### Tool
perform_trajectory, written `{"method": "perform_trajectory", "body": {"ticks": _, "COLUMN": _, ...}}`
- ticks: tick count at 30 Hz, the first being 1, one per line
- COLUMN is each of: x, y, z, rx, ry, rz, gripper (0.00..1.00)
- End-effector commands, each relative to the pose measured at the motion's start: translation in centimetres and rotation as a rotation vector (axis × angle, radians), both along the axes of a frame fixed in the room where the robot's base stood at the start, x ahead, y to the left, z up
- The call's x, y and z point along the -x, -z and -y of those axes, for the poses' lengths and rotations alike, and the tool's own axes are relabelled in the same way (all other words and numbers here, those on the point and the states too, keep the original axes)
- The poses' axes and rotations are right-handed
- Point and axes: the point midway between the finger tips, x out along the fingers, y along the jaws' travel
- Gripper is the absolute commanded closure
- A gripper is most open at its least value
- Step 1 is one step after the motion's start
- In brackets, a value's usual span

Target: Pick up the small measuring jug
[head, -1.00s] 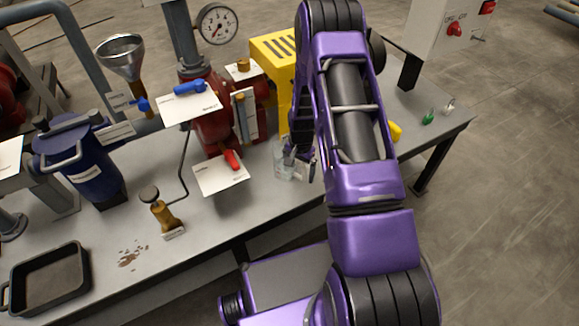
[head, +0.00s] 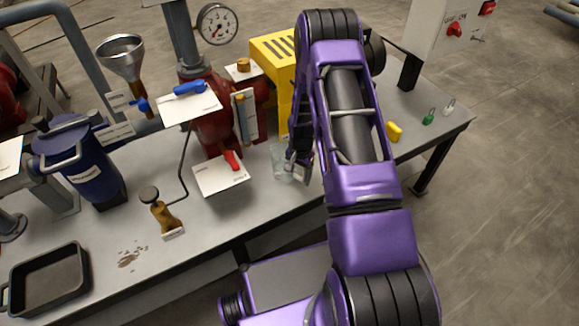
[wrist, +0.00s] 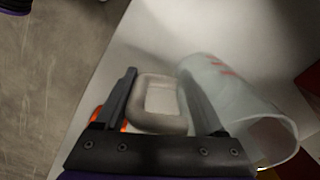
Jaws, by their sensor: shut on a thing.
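The small measuring jug (head: 281,164) is clear, with red marks on its side, and is at the front middle of the bench, partly behind my gripper (head: 301,166) in the head view. In the wrist view my gripper (wrist: 158,80) has its two fingers on either side of the jug's loop handle, shut on it. The jug's body (wrist: 235,105) lies to the right of the fingers there, its open mouth towards the lower right. I cannot tell whether the jug's base touches the bench.
The grey bench (head: 215,222) holds a red-handled valve with a white tag (head: 221,175) just left of the jug. A yellow block (head: 275,58) stands behind. A brass-coloured fitting (head: 163,215) and a black tray (head: 47,276) are further left. Small yellow (head: 394,131) and green (head: 429,117) items lie right.

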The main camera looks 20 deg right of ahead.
Motion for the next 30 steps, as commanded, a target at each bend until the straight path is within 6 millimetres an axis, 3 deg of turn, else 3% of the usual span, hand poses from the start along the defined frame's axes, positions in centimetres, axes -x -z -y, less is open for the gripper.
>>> {"method": "perform_trajectory", "body": {"ticks": 17, "x": -0.1, "y": -0.6, "z": 0.0, "rx": 0.0, "ry": 0.0, "rz": 0.001, "gripper": 1.0}}
{"method": "perform_trajectory", "body": {"ticks": 30, "x": -0.1, "y": -4.5, "z": 0.0, "rx": 0.001, "ry": -0.001, "rz": 0.004, "gripper": 1.0}}
